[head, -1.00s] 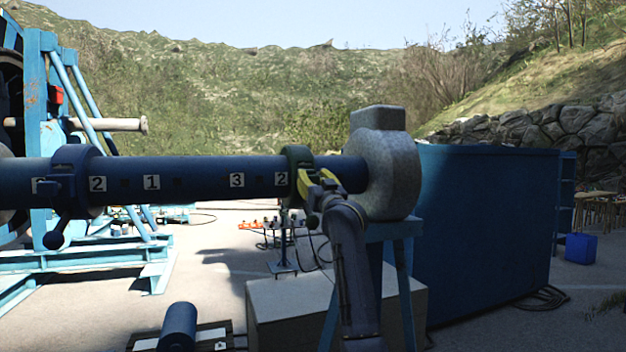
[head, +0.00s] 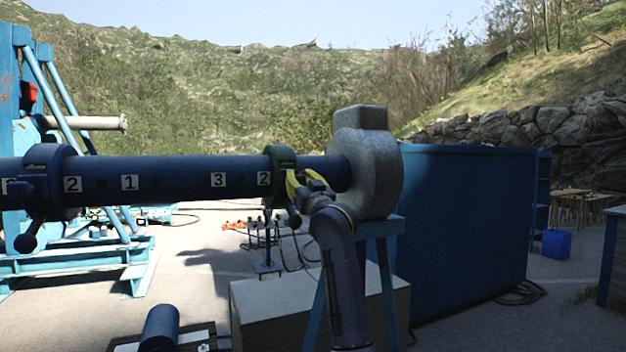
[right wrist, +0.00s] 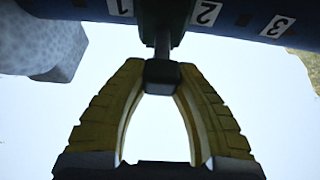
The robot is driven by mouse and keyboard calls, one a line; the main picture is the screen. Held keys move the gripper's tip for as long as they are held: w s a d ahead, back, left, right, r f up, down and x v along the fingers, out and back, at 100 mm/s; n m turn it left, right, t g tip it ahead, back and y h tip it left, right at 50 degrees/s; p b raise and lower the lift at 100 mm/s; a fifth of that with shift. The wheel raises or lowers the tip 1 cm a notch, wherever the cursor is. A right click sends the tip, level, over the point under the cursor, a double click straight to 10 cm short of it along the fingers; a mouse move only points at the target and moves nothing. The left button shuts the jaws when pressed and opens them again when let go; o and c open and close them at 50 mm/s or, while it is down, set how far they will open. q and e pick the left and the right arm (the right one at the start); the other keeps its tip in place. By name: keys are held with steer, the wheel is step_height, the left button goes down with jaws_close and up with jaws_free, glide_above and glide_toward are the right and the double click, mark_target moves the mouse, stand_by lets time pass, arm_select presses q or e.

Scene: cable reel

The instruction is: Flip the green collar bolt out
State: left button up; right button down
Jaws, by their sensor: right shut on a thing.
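The green collar (head: 279,158) sits around a dark blue bar (head: 190,168) near the bar's right end, beside a number 2 label. In the right wrist view the collar's bolt (right wrist: 162,42) sticks out from the dark collar and ends in a dark block (right wrist: 162,73). My right gripper (right wrist: 162,76) has its yellow fingers shut on this block, with an open gap between the fingers further back. In the head view the right gripper (head: 295,186) is at the collar's lower right, and its arm partly hides the bolt. My left gripper is not in view.
A blue collar (head: 42,182) with a ball-ended handle sits on the bar at left. A grey rounded block (head: 372,165) holds the bar's right end on a blue stand. A large blue container (head: 465,220) stands at right. A pale box (head: 262,310) is below the bar.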

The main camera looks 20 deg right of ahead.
steer(key=c, duration=1)
jaws_free()
steer(key=shift+s, duration=0.15)
steer(key=v, duration=1.2)
steer(key=shift+r, duration=0.1)
